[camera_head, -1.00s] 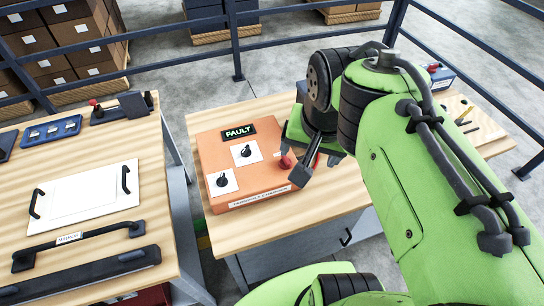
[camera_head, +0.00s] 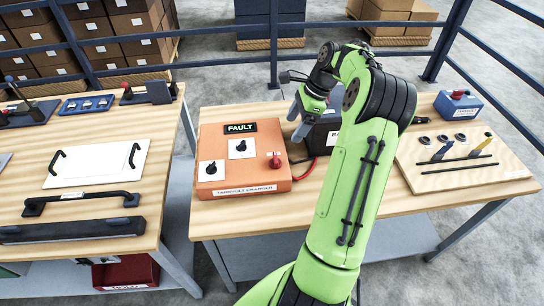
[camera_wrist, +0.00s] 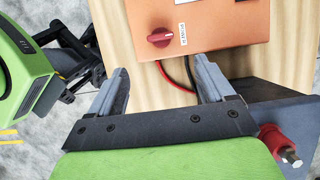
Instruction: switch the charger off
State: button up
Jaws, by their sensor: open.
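The charger (camera_head: 240,178) is an orange box on the middle table, with a lit FAULT display (camera_head: 240,128) and two black knobs on white plates. A red rotary knob (camera_head: 275,161) is on its right side. In the wrist view the red knob (camera_wrist: 160,38) sits beside a small white label, its setting unclear. My gripper (camera_head: 303,118) is at the charger's far right side in the head view. In the wrist view my gripper (camera_wrist: 163,80) is open and empty, with the knob beyond the fingertips, apart from them.
A dark box (camera_head: 322,135) with red and black cables stands right of the charger, partly hidden by my arm. A board with tools (camera_head: 465,165) and a blue box with a red button (camera_head: 458,104) are further right. A panel with handles (camera_head: 95,165) lies on the left table.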

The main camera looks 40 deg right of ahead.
aim_at(276, 157)
jog(key=b+x, duration=0.3)
jog(key=x, duration=1)
jog(key=shift+f, duration=0.25)
jog(key=shift+c, duration=0.4)
jog(key=c, duration=1)
